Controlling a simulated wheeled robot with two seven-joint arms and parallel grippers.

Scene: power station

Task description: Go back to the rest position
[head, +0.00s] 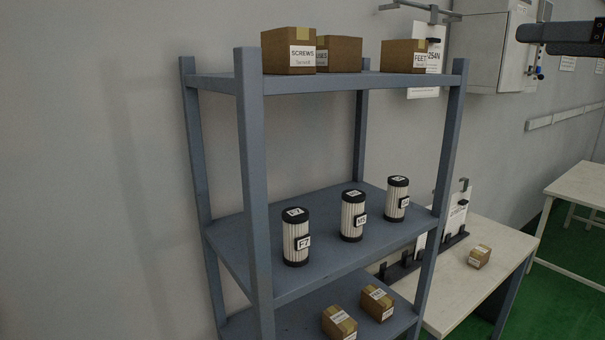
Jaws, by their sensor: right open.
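My right gripper (534,37) shows at the upper right edge of the head view as dark fingers pointing left. It is open, with nothing seen between its fingers. It appears in front of the wall beside the grey cabinet, apart from the shelf. The rest of my right arm is out of the picture. My left gripper is not in view.
A blue-grey shelf rack (252,180) stands in the middle. Boxes sit on its top, three filter cartridges (352,216) on its middle board, and two small boxes (340,321) below. A table (470,285) stands behind right. Green floor (560,250) shows at right.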

